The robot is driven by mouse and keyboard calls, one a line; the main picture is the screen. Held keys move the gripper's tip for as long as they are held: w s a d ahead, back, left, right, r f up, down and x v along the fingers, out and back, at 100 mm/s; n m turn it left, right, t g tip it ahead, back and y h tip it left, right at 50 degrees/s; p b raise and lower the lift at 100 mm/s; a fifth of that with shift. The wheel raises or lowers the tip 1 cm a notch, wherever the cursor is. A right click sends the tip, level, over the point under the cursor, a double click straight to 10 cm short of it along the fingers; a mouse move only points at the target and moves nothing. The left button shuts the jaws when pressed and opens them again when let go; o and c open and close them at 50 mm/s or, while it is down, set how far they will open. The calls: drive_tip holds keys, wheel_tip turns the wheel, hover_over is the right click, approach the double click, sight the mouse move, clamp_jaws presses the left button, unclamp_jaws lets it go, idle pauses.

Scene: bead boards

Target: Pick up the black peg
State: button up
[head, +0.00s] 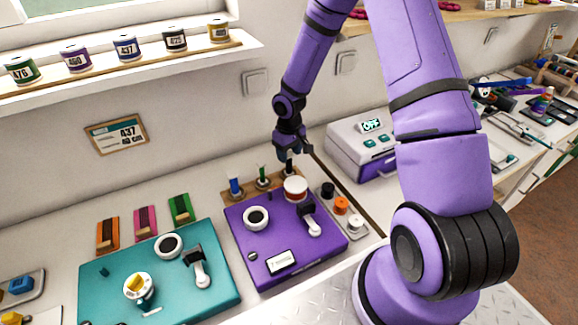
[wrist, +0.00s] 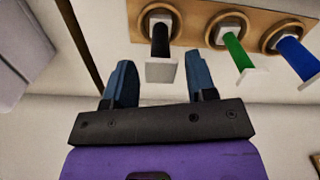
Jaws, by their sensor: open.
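The black peg (wrist: 160,40) stands in a ringed hole at one end of a wooden board (wrist: 193,12), with a pale block at its near end. In the head view the black peg (head: 289,168) is partly hidden under my gripper (head: 291,150). In the wrist view my gripper (wrist: 160,78) is open and empty. Its two blue fingers are to the left and right of the peg's pale end, with gaps on both sides. How deep the peg sits between them I cannot tell. A green peg (wrist: 238,50) and a blue peg (wrist: 295,57) stand in the same board.
A purple board (head: 245,243) with a red-and-white spool (head: 295,188) lies in front of the peg board. A tray of small spools (head: 340,207) is to its right. A grey-and-purple box (head: 365,150) stands further right. A teal board (head: 110,270) is at left.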

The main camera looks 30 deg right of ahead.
sight(289, 165)
wheel_tip(289, 165, down, 4)
drive_tip(key=shift+f, duration=0.15)
drive_tip(key=c, duration=0.8)
